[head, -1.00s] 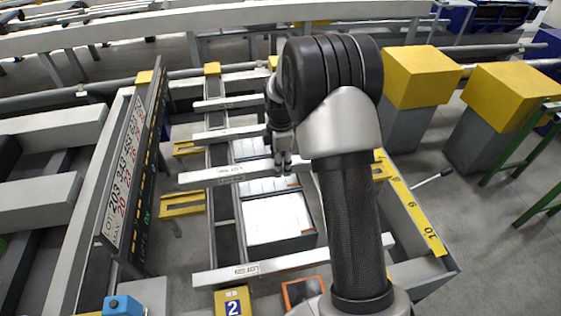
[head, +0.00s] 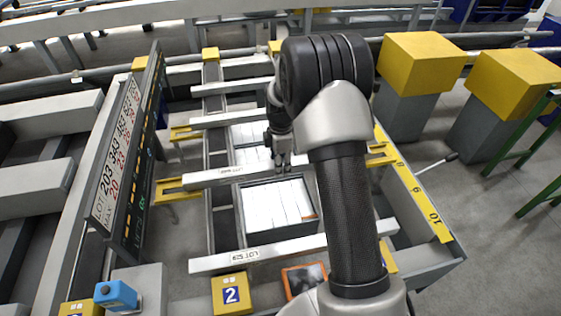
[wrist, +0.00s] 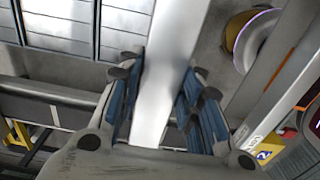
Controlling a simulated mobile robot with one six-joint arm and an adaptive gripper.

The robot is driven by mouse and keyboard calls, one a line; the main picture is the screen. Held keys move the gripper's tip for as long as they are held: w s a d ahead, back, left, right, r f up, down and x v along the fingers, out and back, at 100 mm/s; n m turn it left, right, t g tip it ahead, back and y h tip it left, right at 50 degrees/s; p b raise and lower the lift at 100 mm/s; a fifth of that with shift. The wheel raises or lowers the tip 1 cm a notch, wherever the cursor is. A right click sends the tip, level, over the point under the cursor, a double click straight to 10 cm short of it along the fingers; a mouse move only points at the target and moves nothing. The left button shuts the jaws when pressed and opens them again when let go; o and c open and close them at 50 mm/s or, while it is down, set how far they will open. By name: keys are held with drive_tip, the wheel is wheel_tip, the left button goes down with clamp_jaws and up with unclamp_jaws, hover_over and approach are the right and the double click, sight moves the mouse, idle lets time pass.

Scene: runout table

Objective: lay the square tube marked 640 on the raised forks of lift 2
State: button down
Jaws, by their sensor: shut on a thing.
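My gripper (head: 282,165) is shut on a pale square tube (head: 212,178), which is held crosswise over the runout table. In the wrist view the tube (wrist: 168,62) runs between the blue finger pads of the gripper (wrist: 160,105). Its label is too small to read, so I cannot confirm 640. The tube's left end is over or close to a yellow fork (head: 168,191) on the left; I cannot tell whether they touch. My arm hides the tube's right end. A yellow block marked 2 (head: 231,295) stands at the near edge.
Another labelled tube (head: 300,248) lies across the near end. Further tubes (head: 235,119) lie across the table beyond my gripper. A dark sign board (head: 137,150) rises on the left. Yellow-topped grey blocks (head: 422,62) stand on the right, and a box of white pieces (head: 275,207) sits below.

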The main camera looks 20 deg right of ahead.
drive_tip(key=c, duration=1.1)
unclamp_jaws()
drive_tip(key=shift+f, duration=0.1)
drive_tip(key=shift+o, duration=0.2)
wheel_tip(320, 180, up, 12)
